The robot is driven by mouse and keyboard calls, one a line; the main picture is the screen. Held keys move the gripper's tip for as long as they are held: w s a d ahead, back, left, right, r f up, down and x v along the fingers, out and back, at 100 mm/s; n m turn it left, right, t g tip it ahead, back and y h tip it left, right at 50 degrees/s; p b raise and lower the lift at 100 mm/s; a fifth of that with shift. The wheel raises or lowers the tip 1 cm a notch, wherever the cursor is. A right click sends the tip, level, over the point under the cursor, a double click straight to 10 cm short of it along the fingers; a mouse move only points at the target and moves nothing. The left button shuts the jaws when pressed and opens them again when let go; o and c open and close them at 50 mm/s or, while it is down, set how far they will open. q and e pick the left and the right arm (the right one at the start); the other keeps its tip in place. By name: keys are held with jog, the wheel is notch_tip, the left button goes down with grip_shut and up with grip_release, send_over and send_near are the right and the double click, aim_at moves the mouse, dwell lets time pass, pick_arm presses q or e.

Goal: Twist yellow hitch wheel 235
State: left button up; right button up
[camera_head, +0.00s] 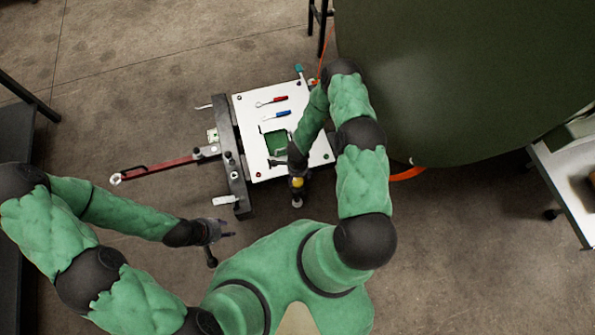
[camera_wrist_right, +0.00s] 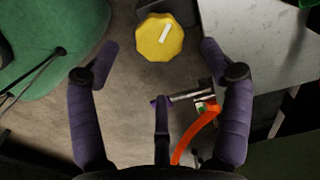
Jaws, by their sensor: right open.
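The yellow hitch wheel (camera_head: 297,183) is at the front edge of the white-topped cart (camera_head: 240,110). In the right wrist view the wheel (camera_wrist_right: 158,40) is a faceted yellow knob with a white mark on its face. My right gripper (camera_head: 296,163) is close to the wheel in the head view. In the right wrist view its two purple fingers are spread wide, and the wheel shows between and a little beyond the fingertips, touching neither. My left gripper (camera_head: 222,247) is left of the cart's front, its fingers apart and empty.
A red screwdriver (camera_head: 272,101) and a blue screwdriver (camera_head: 277,116) lie on the cart top. A red tow bar (camera_head: 160,167) sticks out left of the cart. A large dark green curved body (camera_head: 450,80) fills the right. An orange hose (camera_wrist_right: 200,133) shows beneath the right gripper.

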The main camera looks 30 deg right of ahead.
aim_at(298, 180)
notch_tip(298, 180, down, 6)
jog(key=shift+f+b, duration=0.1)
jog(key=shift+b, duration=1)
jog(key=c, duration=1.1)
